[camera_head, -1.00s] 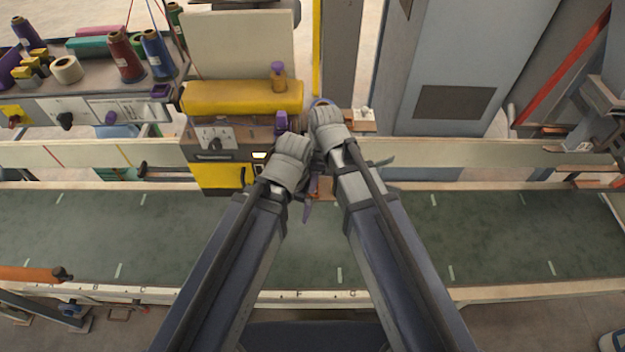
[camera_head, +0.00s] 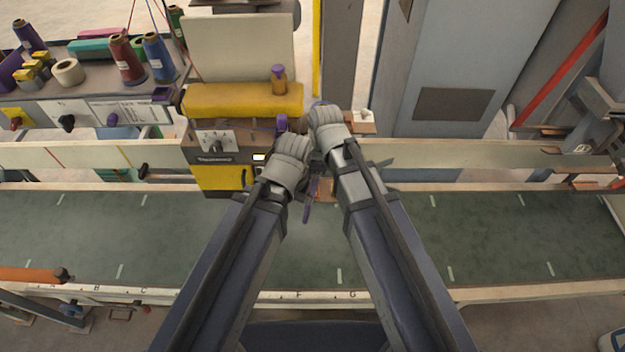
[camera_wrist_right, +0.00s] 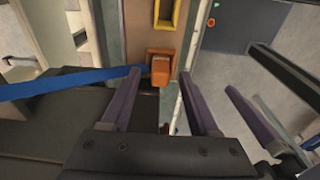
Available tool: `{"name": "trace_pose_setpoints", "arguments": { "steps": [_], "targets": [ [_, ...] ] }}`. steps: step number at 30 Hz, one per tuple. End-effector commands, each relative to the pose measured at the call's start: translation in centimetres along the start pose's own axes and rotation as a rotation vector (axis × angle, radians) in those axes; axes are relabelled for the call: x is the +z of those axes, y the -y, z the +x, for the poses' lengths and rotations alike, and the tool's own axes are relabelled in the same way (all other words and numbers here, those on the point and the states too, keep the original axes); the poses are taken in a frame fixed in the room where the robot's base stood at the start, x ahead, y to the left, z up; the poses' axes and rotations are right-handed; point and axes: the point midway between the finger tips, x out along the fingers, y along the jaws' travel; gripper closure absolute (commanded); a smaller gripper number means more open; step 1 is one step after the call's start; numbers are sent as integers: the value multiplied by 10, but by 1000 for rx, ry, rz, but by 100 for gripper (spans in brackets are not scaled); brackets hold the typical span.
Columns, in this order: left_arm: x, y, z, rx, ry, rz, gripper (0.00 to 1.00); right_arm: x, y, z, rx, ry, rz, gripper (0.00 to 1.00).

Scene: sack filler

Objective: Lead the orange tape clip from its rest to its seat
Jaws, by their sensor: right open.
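A blue band (camera_wrist_right: 60,84) comes in from the left of the right wrist view towards the block. In the head view a green conveyor (camera_head: 500,225) runs across below the hands. A yellow machine cover (camera_head: 225,102) and thread cones (camera_head: 124,58) stand behind, at left.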

Motion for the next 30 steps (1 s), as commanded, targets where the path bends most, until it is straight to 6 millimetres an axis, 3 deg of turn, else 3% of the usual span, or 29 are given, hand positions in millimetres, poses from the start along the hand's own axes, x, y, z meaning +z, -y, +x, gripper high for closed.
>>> {"name": "trace_pose_setpoints", "arguments": {
  "steps": [15, 30],
  "targets": [
    [4, 6, -66, 1, 0, -5, 0, 0, 0, -66, 0, 0, 0, 39],
    [4, 6, -68, 1, 0, -7, 0, 3, 0, -69, 2, 2, 26, 39]
  ]
}}
